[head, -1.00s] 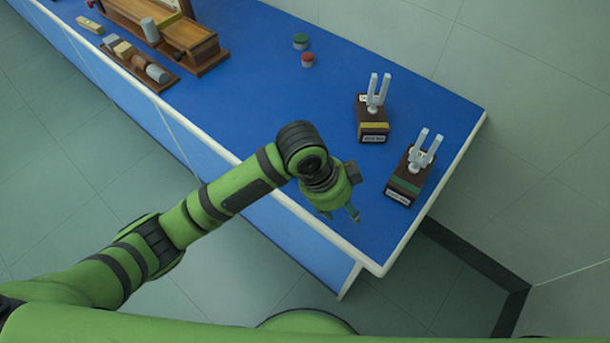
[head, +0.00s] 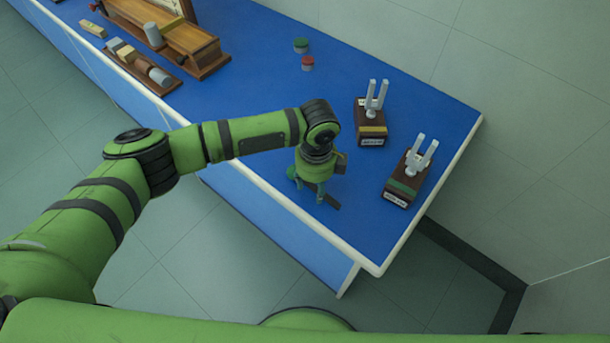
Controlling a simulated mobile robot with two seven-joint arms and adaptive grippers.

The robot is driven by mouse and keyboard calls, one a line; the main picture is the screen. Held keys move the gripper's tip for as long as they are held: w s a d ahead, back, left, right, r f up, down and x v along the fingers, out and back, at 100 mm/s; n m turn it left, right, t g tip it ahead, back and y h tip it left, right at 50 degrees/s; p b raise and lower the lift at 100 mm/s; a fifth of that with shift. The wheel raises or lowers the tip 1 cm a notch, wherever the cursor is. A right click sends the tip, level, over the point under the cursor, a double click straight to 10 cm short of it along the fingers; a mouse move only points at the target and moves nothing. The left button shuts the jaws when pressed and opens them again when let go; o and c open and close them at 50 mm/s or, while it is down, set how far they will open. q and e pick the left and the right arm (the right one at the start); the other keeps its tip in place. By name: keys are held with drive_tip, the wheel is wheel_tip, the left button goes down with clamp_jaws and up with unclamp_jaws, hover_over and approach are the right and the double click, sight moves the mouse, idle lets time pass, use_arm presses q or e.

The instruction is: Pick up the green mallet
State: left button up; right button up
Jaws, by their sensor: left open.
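No shape with a clear mallet handle shows in the head view. A small round green-topped piece (head: 301,45) stands on the blue bench top beyond my arm; I cannot tell whether it is the mallet or a pot. My left gripper (head: 309,189) is open, pointing down over the bench near its front edge, well apart from that piece. The bench directly under and behind the gripper is hidden. My right gripper is not in view.
A red-topped piece (head: 307,64) stands beside the green-topped one. Two fork-topped boxes, one with a yellow band (head: 371,132) and one with a green band (head: 402,188), stand right of my gripper. Wooden apparatus (head: 180,40) and a block rack (head: 140,66) are at far left.

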use_arm(q)
drive_tip(key=shift+f, duration=0.45)
clamp_jaws()
drive_tip(key=shift+r, duration=0.15)
